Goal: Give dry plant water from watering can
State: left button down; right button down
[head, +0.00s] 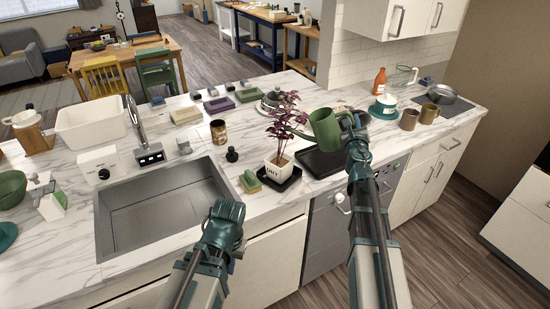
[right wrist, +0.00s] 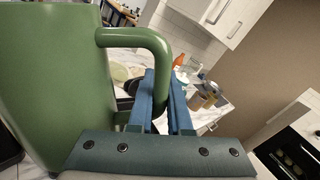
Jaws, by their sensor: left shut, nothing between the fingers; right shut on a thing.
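A plant with dark purple leaves (head: 284,122) stands in a white pot (head: 279,168) with dark lettering, partly readable as "DRY". The pot sits on a black square saucer (head: 293,178) on the counter. My right gripper (head: 355,135) is shut on the handle of the green watering can (head: 324,129), held above the counter just right of the plant. In the right wrist view the can's body (right wrist: 50,80) fills the left side and its handle (right wrist: 145,40) runs between my blue fingers (right wrist: 160,100). My left gripper (head: 226,212) is shut and empty in front of the sink.
A steel sink (head: 165,205) lies left of the plant. A dark tray (head: 322,163) is under the can. A patterned tin (head: 218,132), a green sponge (head: 249,181), brown mugs (head: 409,119) and an orange bottle (head: 379,81) stand around on the marble counter.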

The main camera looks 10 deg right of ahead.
jog(key=shift+r, duration=0.2)
jog(key=shift+a+r+p, duration=0.2)
jog(key=shift+r+p, duration=0.05)
jog(key=shift+p, duration=0.05)
jog(key=shift+a+r+n+p, duration=0.15)
jog(key=shift+r+n+p, duration=0.15)
jog(key=shift+r, duration=0.1)
dwell(0.3)
